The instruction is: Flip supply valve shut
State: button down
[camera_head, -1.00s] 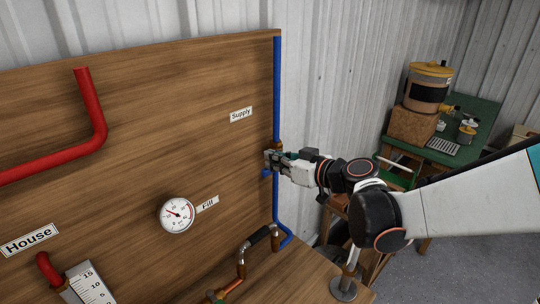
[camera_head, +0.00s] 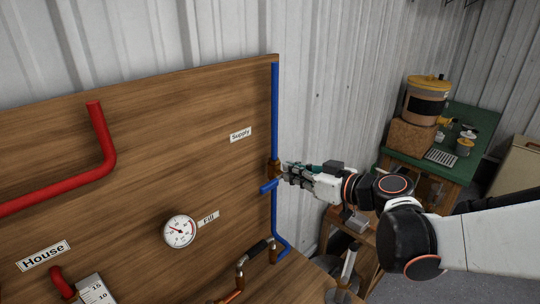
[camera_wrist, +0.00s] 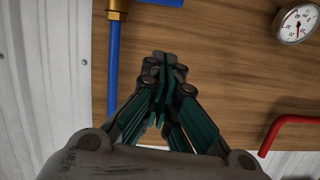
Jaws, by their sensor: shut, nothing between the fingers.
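The supply valve (camera_head: 274,168) is a brass fitting on the vertical blue pipe (camera_head: 275,105), below the "Supply" label (camera_head: 240,135). Its blue handle (camera_head: 267,188) points left across the board, crosswise to the pipe. The wrist view shows the brass fitting (camera_wrist: 117,9) and part of the blue handle (camera_wrist: 163,2) at the top edge. My gripper (camera_head: 285,172) is just right of the valve in the head view. In the wrist view my gripper (camera_wrist: 165,62) is shut and empty, its fingertips beside the pipe and apart from the handle.
The wooden board (camera_head: 200,95) carries red pipes (camera_head: 104,140), a round gauge (camera_head: 180,232) and a copper pipe with a black lever (camera_head: 258,249) low down. Corrugated metal wall stands behind. A green table (camera_head: 470,160) with a stove and drum is at the right.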

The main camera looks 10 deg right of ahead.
jog(key=shift+v, duration=1.15)
jog(key=shift+s, duration=0.1)
jog(key=w+a+r+m+g+h+p, duration=0.1)
jog(key=a+r+m+g+h+p, duration=0.15)
jog(key=r, duration=0.25)
jog(key=s+d+f+m+g+h+b, duration=0.1)
jog(key=s+d+f+m+h+b, duration=0.1)
jog(key=s+f+b, duration=0.3)
jog(key=s+d+f+m+g+h+b, duration=0.1)
jog(key=s+d+f+h+b, duration=0.3)
jog(key=s+f, duration=0.9)
jog(key=shift+s+d+m+h+b, duration=0.35)
jog(key=shift+s+d+m+b, duration=0.1)
jog(key=shift+s+d+b, duration=0.1)
